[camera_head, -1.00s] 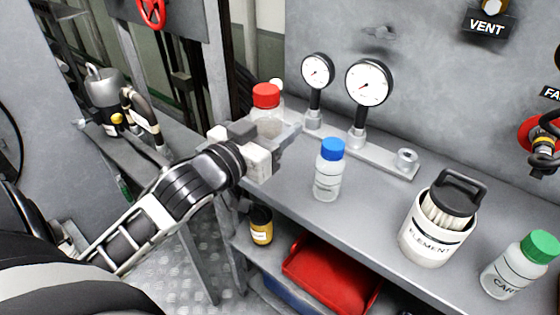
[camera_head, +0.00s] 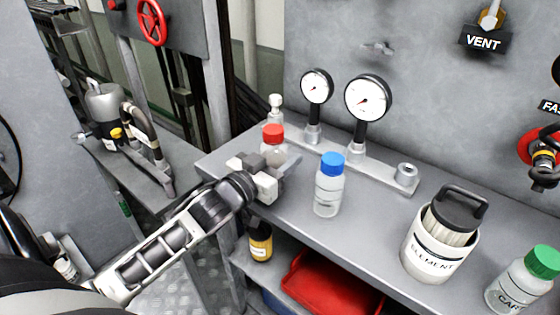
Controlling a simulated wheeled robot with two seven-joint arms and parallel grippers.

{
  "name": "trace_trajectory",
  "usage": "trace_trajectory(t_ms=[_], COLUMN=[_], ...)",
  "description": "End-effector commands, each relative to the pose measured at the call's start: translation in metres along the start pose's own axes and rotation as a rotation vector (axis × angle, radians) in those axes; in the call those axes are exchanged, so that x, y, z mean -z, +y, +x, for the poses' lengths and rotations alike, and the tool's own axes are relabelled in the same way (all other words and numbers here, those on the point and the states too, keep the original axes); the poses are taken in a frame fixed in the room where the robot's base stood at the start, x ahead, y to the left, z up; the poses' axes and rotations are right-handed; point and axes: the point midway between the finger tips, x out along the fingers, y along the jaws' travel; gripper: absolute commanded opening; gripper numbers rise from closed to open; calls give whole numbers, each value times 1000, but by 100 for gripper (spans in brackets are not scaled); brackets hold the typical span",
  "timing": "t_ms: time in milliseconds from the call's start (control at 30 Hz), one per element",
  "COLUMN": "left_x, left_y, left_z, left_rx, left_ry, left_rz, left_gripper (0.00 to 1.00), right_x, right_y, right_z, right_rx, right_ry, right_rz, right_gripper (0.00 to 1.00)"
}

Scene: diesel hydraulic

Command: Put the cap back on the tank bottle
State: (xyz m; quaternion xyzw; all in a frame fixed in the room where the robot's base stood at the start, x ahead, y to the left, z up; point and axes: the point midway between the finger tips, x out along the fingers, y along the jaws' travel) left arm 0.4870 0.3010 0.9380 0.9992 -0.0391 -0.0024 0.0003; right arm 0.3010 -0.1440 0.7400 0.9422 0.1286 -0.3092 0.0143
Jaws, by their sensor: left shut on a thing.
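My left gripper (camera_head: 282,166) is shut on a clear bottle with a red cap (camera_head: 273,134) at the back left of the grey bench. The fingers hide most of this bottle's body. A clear bottle with a blue cap (camera_head: 330,184) stands upright to the right of the gripper, apart from it. A clear bottle with a green cap (camera_head: 525,282) stands at the bench's far right. Its label starts with "CAR". I cannot read which bottle is the tank one. All three show a cap on top. My right gripper is not in view.
Two pressure gauges (camera_head: 369,97) stand on a metal rail behind the bottles. A white ELEMENT canister (camera_head: 437,247) with a black handle stands on the bench (camera_head: 370,218). Below are a red tray (camera_head: 330,290) and a yellow-labelled jar (camera_head: 260,241). The bench between bottle and canister is clear.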

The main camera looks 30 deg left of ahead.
Motion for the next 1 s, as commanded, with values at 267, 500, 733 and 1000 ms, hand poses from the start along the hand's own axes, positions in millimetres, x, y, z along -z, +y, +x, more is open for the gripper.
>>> trace_trajectory(t_ms=[267,500,733,1000], left_x=[-9,-14,-13,-11], left_y=[0,0,0,0], left_z=[0,0,0,-6], left_rx=[-1,0,0,0], left_ry=[3,3,2,-1], left_rz=[1,0,1,0], left_gripper=[0,0,69,69], right_x=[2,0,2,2], right_y=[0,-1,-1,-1], right_z=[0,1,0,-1], right_rx=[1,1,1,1], right_ry=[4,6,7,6], right_rz=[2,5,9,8], right_gripper=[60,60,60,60])
